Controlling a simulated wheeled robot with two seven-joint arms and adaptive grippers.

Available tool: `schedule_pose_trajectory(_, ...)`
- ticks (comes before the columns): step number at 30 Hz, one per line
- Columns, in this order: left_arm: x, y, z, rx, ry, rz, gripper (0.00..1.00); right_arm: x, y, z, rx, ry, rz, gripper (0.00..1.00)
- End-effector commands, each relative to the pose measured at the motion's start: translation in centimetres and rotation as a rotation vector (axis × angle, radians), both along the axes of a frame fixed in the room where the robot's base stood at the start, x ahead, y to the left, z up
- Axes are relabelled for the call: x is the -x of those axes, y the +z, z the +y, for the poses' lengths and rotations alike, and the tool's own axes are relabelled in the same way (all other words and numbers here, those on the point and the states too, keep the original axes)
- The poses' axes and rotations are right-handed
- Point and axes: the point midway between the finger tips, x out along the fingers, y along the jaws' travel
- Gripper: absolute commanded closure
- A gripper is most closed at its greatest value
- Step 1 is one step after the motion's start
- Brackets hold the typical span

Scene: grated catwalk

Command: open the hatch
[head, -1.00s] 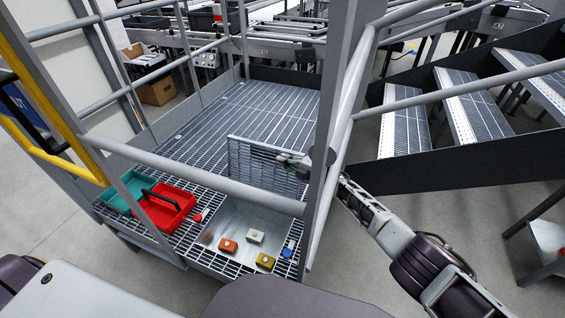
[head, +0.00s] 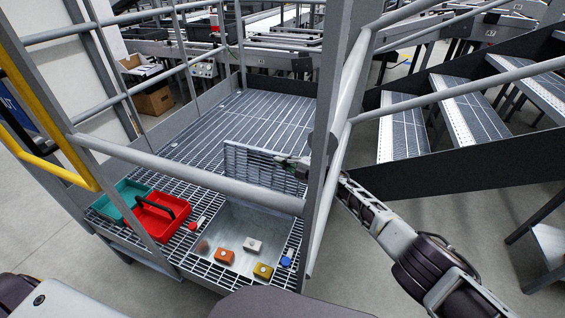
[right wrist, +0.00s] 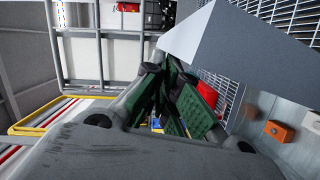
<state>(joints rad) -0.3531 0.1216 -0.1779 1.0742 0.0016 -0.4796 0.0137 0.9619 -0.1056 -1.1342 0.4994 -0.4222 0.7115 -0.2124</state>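The hatch (head: 250,161) is a grated panel standing raised, roughly upright, at the far side of a square opening in the catwalk floor. Under the opening is a grey metal recess (head: 230,222) with several small coloured blocks in it. My right gripper (head: 297,163) is at the hatch's right edge, reaching in past the railing post. In the right wrist view, its green-padded fingers (right wrist: 178,100) are close to a grey flat surface (right wrist: 215,40); whether they are parted or closed on something is unclear. My left gripper is not in view.
A red tray (head: 160,218) with a black handle and a teal tray (head: 121,203) sit on the grating left of the opening. A grey railing (head: 190,178) crosses in front, and a post (head: 331,130) stands beside my right arm. Stairs (head: 450,110) rise at the right.

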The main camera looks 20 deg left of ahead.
Motion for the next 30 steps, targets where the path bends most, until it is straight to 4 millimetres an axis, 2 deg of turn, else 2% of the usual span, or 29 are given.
schedule_pose_trajectory(1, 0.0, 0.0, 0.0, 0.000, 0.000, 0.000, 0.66, -0.6, 0.4, -0.3, 0.000, -0.014, -0.003, 1.00)
schedule_pose_trajectory(12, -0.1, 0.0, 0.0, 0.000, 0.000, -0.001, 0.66, -0.8, 0.5, -0.7, -0.001, -0.019, -0.004, 1.00)
schedule_pose_trajectory(30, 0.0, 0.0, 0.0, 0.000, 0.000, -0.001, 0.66, 0.1, 0.2, -3.0, 0.004, -0.019, -0.003, 1.00)
